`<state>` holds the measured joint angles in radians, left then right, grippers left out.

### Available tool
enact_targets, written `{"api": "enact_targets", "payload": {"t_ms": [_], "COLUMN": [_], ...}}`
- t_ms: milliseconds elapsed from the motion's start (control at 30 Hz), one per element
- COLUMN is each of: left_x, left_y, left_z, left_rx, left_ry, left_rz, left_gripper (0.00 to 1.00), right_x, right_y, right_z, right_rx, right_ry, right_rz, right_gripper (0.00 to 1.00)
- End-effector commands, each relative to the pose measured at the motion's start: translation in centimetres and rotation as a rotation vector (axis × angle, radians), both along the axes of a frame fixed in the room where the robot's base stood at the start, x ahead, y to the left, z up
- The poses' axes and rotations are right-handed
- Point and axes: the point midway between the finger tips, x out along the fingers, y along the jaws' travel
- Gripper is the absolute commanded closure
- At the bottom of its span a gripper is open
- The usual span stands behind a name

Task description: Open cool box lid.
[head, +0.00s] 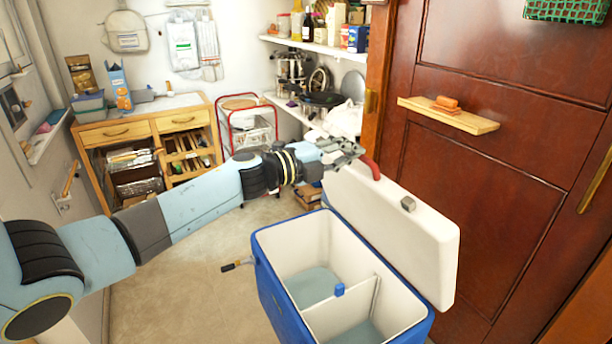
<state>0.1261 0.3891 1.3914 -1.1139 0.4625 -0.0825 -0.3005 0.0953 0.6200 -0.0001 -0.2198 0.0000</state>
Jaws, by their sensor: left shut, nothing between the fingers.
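The blue cool box (268,262) stands on the floor at the lower middle of the head view. Its white lid (400,228) is raised and tilted back at the box's right side, with a small grey latch (408,204) on it. The white inside shows, with a divider and a small blue piece on it. My left gripper (350,154) is shut and empty, at the lid's upper left end, close to a red curved piece (371,168). I cannot tell whether it touches the lid. My right gripper is not in view.
A brown wooden door (490,130) stands close behind the lid on the right. A wooden cabinet (150,125) and a red-framed rack (250,115) are at the back. A brush-like tool (237,265) is left of the box. The floor at left is mostly clear.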

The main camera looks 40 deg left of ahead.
Motion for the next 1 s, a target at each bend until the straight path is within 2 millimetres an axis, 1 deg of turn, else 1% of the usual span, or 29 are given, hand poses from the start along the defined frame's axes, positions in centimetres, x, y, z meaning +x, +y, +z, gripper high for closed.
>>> {"api": "enact_targets", "payload": {"t_ms": [33, 200, 400, 500, 633, 1000], "left_x": [1.3, 4.7, 7.3, 8.1, 8.6, 8.7], "left_y": [-0.5, -2.0, -3.1, -3.3, -3.5, -3.6], "left_z": [1.0, 1.6, 1.8, 1.9, 1.9, 1.9], "left_rx": [-0.004, -0.003, -0.002, 0.000, 0.000, 0.001], "left_ry": [-0.004, -0.002, -0.001, -0.001, 0.000, 0.000], "left_rz": [0.002, 0.000, 0.001, 0.001, 0.001, 0.001], "left_gripper": [1.00, 1.00, 1.00, 1.00, 1.00, 1.00], "right_x": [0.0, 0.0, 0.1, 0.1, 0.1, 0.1], "right_y": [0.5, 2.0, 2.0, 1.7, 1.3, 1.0], "right_z": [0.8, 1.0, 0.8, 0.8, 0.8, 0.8], "right_rx": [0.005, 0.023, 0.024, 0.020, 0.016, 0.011], "right_ry": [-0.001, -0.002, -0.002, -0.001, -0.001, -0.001], "right_rz": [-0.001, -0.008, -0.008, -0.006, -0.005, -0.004], "right_gripper": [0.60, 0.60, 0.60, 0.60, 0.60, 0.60]}}
